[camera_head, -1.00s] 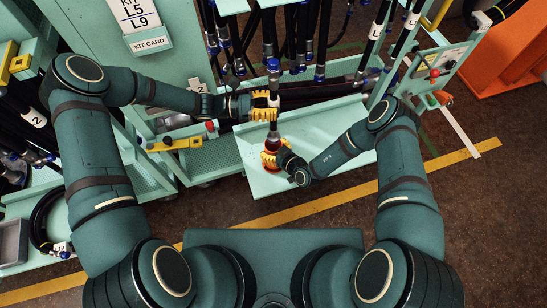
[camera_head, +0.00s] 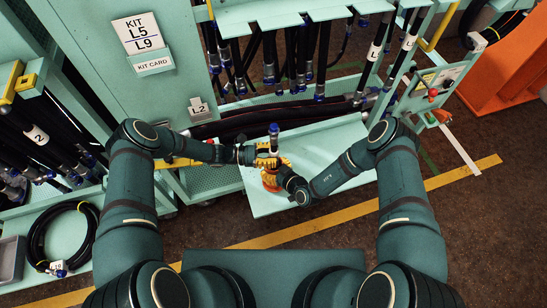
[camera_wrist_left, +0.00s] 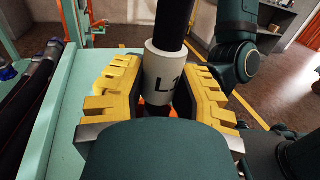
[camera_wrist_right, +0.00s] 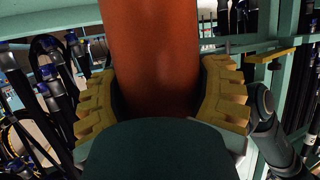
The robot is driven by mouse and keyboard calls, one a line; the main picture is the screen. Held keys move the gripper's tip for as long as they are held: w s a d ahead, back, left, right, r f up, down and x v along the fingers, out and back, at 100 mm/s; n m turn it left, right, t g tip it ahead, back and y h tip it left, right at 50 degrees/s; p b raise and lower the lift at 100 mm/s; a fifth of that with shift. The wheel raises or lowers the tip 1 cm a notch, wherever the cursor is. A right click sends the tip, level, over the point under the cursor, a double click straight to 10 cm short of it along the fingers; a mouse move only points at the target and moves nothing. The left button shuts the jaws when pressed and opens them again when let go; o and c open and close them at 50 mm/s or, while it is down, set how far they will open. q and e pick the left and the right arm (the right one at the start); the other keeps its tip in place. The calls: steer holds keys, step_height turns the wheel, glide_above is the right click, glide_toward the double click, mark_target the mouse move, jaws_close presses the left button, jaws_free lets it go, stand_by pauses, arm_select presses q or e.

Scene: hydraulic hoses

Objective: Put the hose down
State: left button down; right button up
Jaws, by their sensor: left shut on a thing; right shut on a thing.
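The hose (camera_head: 274,134) stands roughly upright over the shelf, its blue end fitting on top. My left gripper (camera_head: 268,160) is shut around it at a white label sleeve (camera_wrist_left: 160,72), which reads "L1" as far as it shows in the left wrist view. My right gripper (camera_head: 274,178) is lower and close by, shut around an orange-red cylindrical part (camera_wrist_right: 152,50) below my left gripper. Whether the lower end touches the shelf is hidden by my grippers.
The pale green shelf (camera_head: 320,150) has free room to the right of the hose. Black hoses lie along its back, and several more hang above from the rack (camera_head: 290,15). A small panel with a red knob (camera_head: 433,74) stands right. A coiled hose (camera_head: 38,235) lies left.

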arm_select(q)
steer(key=shift+f, duration=1)
steer(key=shift+f, duration=0.2)
steer(key=c, duration=0.8)
jaws_free()
